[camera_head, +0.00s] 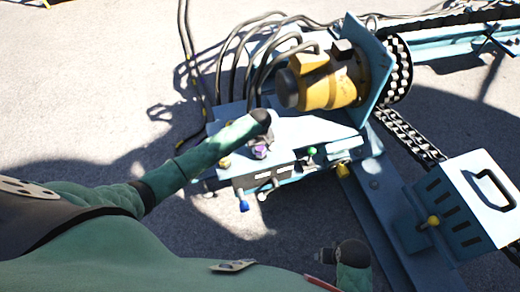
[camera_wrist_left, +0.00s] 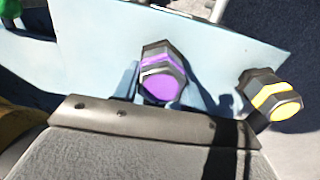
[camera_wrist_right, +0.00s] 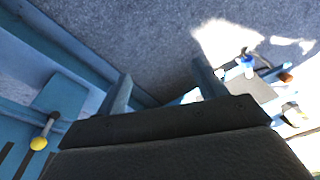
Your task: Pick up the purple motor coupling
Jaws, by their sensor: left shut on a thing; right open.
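The purple motor coupling (camera_head: 260,151) is a dark hexagonal fitting with a purple band and purple end face. It is at the light blue manifold block, below the yellow motor. In the left wrist view the coupling (camera_wrist_left: 162,87) sits between the fingers of my left gripper (camera_wrist_left: 168,92), which is shut on it. The coupling still appears close against the blue block; whether it touches cannot be told. My right gripper (camera_wrist_right: 163,84) is open and empty, with its two fingers apart over blue frame parts and ground.
A yellow-banded coupling (camera_wrist_left: 275,101) is close to the right of the purple one. The yellow motor (camera_head: 328,85) and its black hoses stand behind the block. Green (camera_head: 312,151) and blue (camera_head: 244,206) fittings are nearby. A blue box with a handle (camera_head: 470,195) stands at the right.

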